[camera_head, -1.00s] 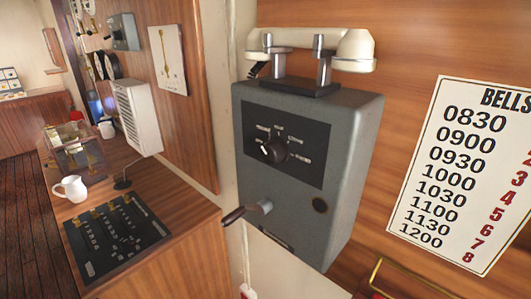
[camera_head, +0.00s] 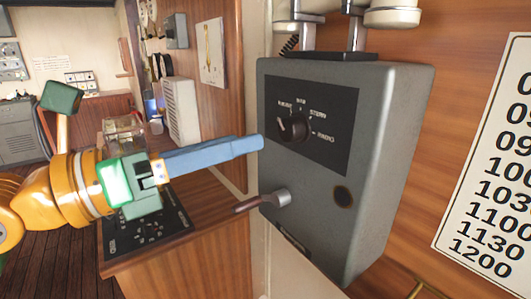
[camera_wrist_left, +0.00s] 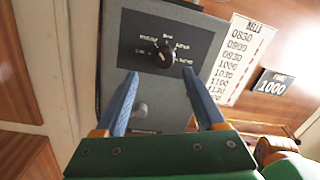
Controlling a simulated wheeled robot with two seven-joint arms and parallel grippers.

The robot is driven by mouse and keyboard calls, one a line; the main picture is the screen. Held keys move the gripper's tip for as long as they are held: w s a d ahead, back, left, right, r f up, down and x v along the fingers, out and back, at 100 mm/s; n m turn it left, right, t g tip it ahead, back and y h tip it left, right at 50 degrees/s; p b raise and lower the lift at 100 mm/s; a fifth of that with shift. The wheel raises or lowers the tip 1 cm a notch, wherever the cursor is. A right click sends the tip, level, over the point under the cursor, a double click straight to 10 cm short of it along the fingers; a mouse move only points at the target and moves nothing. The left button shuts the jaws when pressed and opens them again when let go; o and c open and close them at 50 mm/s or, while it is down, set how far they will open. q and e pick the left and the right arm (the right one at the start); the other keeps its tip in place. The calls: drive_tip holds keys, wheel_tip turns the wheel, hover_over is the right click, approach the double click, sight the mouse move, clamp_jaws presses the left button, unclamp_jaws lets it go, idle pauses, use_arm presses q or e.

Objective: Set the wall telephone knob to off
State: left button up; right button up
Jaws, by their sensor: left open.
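The wall telephone (camera_head: 390,150) is a grey box on the wood wall with a cream handset on top. Its black knob (camera_head: 293,127) sits on a dark plate with several white labels around it, too small to read surely. In the left wrist view the knob (camera_wrist_left: 163,57) shows beyond and between the fingertips. My left gripper (camera_head: 258,144) comes in from the left, its blue fingers just left of the knob and seemingly apart from it. In the left wrist view the two fingers (camera_wrist_left: 160,72) are spread and empty. My right gripper is not in view.
A crank handle (camera_head: 265,200) sticks out of the box below the knob. A bell-times chart (camera_head: 490,170) hangs to the right. A wooden counter (camera_head: 190,235) with a black panel stands at the left, below my arm.

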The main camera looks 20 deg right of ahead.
sight(285, 132)
use_arm(q)
drive_tip(key=shift+m+t+y, duration=0.5)
drive_tip(key=shift+m, duration=0.3)
drive_tip(key=p+x, duration=0.1)
drive_tip(key=x, duration=0.1)
drive_tip(key=p+x, duration=0.1)
drive_tip(key=s+p+x, duration=0.1)
drive_tip(key=p+x, duration=0.1)
drive_tip(key=shift+w+d+r, duration=0.1)
drive_tip(key=shift+d+r, duration=0.3)
drive_tip(key=shift+d, duration=0.1)
drive_tip(key=shift+d+f, duration=0.1)
drive_tip(key=shift+d, duration=0.35)
drive_tip(key=shift+a, duration=0.2)
drive_tip(key=c, duration=0.5)
clamp_jaws()
